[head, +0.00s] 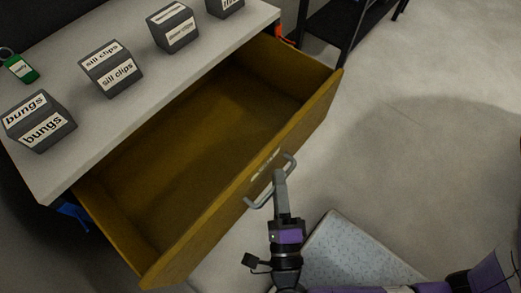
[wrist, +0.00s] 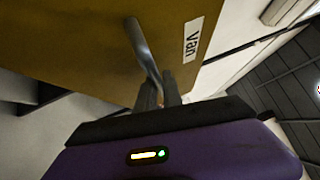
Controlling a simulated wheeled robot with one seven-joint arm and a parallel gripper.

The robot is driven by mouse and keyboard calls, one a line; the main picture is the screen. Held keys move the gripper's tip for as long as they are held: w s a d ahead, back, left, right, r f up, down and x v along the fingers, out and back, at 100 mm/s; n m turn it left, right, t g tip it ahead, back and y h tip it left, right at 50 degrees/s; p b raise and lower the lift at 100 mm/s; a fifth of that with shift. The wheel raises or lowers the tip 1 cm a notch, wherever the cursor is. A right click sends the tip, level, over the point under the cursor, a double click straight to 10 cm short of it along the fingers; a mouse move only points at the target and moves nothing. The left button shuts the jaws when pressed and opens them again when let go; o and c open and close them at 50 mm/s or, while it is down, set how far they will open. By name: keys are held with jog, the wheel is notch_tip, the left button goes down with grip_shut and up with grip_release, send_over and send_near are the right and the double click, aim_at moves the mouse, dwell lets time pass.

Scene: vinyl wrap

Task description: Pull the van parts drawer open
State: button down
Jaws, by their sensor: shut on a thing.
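The van parts drawer (head: 318,118) is a yellow-brown wooden drawer. In the head view it stands well out from under the grey worktop, and its empty inside shows. Its grey bar handle (head: 258,200) is on the front panel. My gripper (head: 280,178) is shut on the handle. In the wrist view my gripper (wrist: 159,92) has its fingers around the lower part of the handle (wrist: 139,42), beside a white label (wrist: 193,40) reading "van".
The worktop (head: 120,135) carries dark boxes labelled "bungs" (head: 40,121) and "sill clips" (head: 111,69), another dark box (head: 173,28) and a green tag (head: 22,69). A black shelf stand (head: 345,25) is behind. A pale speckled mat (head: 350,255) lies near my arm. Floor to the right is clear.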

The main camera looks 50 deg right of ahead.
jog(key=shift+s, duration=0.75)
jog(key=c, duration=1.5)
grip_release()
jog(key=b+v, duration=0.1)
jog(key=v, duration=0.7)
